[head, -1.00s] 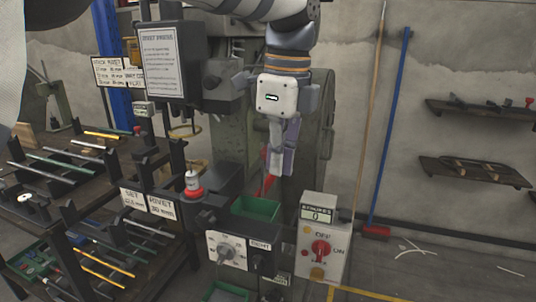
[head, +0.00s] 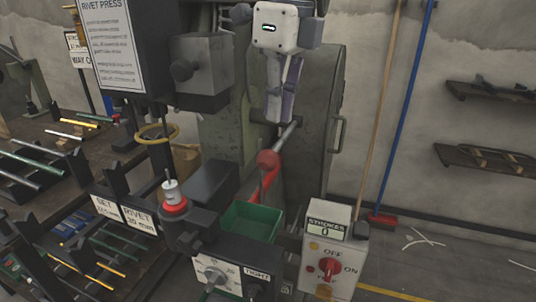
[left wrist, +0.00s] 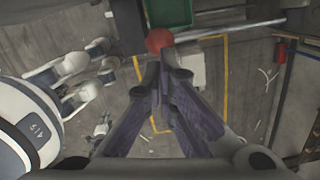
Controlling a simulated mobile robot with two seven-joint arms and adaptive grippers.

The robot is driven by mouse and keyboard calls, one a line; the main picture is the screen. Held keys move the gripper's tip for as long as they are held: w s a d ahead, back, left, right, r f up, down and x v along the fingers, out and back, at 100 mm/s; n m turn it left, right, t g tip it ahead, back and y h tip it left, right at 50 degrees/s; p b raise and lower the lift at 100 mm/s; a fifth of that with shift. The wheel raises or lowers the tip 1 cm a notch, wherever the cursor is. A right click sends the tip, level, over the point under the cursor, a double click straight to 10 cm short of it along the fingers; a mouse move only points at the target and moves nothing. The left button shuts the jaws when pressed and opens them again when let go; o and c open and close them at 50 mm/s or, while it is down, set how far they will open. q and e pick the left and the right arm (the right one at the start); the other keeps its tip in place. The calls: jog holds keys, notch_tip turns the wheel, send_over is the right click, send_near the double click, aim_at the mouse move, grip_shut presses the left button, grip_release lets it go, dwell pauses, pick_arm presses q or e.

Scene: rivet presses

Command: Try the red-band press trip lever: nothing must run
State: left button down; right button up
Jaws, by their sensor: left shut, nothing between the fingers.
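The rivet press (head: 222,140) stands upright, with a red band (head: 173,206) around its lower tool. Its trip lever has a red ball knob (head: 268,159) on a grey rod at the press's side. The knob also shows in the left wrist view (left wrist: 160,40), just beyond my fingertips. My left gripper (head: 279,118) points down, shut and empty, above the knob in the head view; whether it touches the knob I cannot tell. The control box (head: 318,232) has a strokes counter (head: 327,232) reading 0 and a red switch (head: 330,268) between OFF and ON labels. My right gripper is out of view.
A green bin (head: 250,222) sits at the press's front. A dial panel (head: 218,275) is below it. Racks of coloured rods (head: 100,240) stand at left. A blue pole (head: 405,110) and a wooden pole lean on the wall. Floor at right is mostly clear.

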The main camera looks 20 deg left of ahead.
aim_at(274, 155)
pick_arm(q)
jog(key=shift+s, duration=0.15)
jog(key=f, duration=0.6)
jog(key=shift+w+a+f, duration=0.1)
jog(key=shift+w+a, duration=0.1)
jog(key=shift+a, duration=0.15)
jog(key=shift+f, duration=0.4)
jog(key=shift+f, duration=2.25)
jog(key=s+d+r, duration=0.1)
jog(key=d+r, duration=0.3)
jog(key=r, duration=0.9)
jog(key=shift+d, duration=0.15)
